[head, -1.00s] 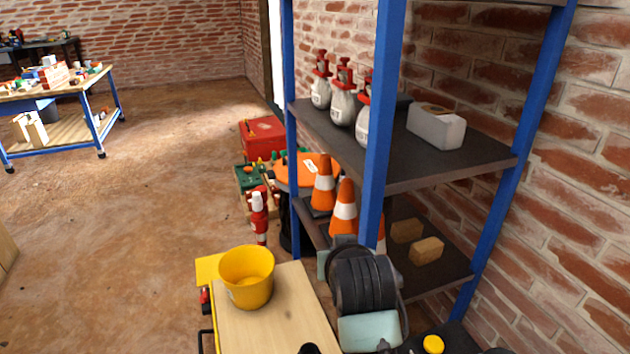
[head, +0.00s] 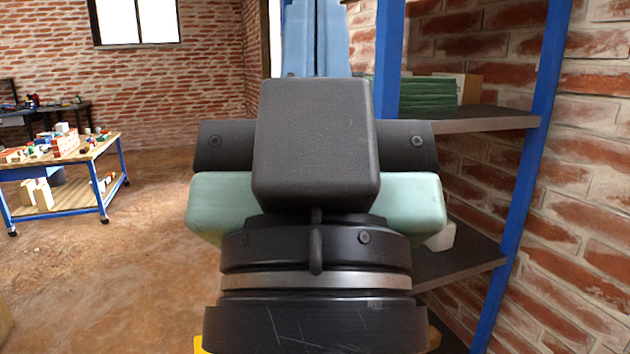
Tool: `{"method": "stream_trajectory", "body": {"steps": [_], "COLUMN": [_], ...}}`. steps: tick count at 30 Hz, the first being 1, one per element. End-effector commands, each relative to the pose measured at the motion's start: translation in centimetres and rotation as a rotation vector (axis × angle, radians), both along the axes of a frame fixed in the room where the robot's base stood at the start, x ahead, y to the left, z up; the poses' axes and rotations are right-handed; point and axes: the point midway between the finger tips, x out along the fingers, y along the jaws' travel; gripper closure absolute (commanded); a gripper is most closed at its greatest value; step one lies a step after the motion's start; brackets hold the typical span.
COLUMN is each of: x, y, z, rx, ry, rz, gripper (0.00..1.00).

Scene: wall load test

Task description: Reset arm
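A large part of my arm (head: 315,250) fills the middle of the head view, close to the camera. It has a dark round joint with a metal ring, pale green sides and a dark block in the middle. I make out no gripper fingers, so I cannot see whether my gripper is open, shut or holding anything. The arm hides much of the blue-framed shelf and the floor behind it.
The blue-framed shelf (head: 525,165) stands at the right against a brick wall (head: 590,200). Green stacked items (head: 428,92) lie on it. A pale blue object (head: 318,40) shows above my arm. A workbench (head: 60,155) with small objects stands at the left; the floor (head: 110,280) before it is clear.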

Motion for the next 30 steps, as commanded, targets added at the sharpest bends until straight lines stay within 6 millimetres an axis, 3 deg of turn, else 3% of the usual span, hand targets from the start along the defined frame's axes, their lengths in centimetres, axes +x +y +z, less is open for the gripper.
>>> {"method": "stream_trajectory", "body": {"steps": [1,21,25,30], "x": [0.0,0.1,0.1,0.1], "y": [0.0,0.1,0.1,0.1], "z": [3.3,23.7,26.8,28.9], "rx": [-0.001,-0.001,-0.001,-0.001], "ry": [0.001,0.004,0.004,0.004], "rz": [0.001,0.004,0.004,0.004], "gripper": [1.00,1.00,1.00,1.00]}}
